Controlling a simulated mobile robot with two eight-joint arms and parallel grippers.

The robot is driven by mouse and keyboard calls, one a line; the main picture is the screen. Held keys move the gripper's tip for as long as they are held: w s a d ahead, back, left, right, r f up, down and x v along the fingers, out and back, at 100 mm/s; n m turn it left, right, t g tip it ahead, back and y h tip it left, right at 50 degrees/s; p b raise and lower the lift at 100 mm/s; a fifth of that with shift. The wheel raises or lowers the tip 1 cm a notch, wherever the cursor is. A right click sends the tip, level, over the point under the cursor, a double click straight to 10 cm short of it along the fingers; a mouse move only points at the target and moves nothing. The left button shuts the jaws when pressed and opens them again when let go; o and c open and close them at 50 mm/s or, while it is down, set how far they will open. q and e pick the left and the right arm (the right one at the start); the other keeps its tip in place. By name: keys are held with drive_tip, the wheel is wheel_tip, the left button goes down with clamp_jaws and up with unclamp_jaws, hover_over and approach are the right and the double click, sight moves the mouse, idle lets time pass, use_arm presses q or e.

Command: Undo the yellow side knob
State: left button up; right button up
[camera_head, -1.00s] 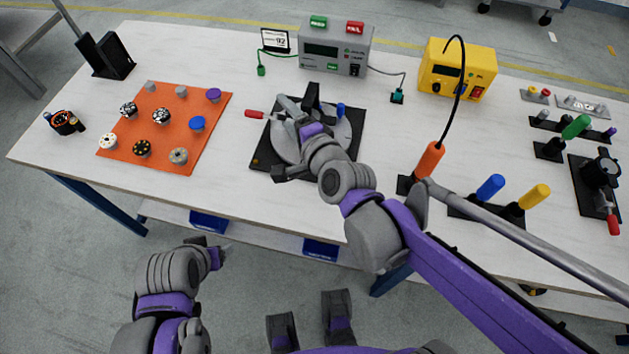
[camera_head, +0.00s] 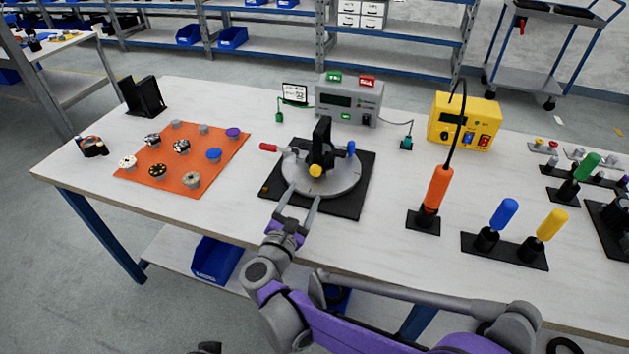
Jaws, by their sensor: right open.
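The yellow side knob (camera_head: 316,171) sits on the near side of a black upright fixture (camera_head: 321,142). The fixture stands on a round grey turntable (camera_head: 347,181) over a black base plate (camera_head: 345,207). A red handle (camera_head: 269,148) and a blue knob (camera_head: 351,148) are on its left and right. My right gripper (camera_head: 298,192) is open and empty, its two fingers pointing at the turntable's near edge, a little short of the yellow knob and to its lower left. My left gripper is out of view.
An orange mat (camera_head: 212,173) with several knobs lies to the left. A grey tester (camera_head: 346,103) and a yellow power unit (camera_head: 464,124) stand behind. An orange screwdriver (camera_head: 437,188) and blue (camera_head: 504,213) and yellow (camera_head: 551,225) handled tools stand upright to the right.

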sight(315, 172)
drive_tip(key=b+x, duration=0.1)
drive_tip(key=x, duration=0.7)
clamp_jaws()
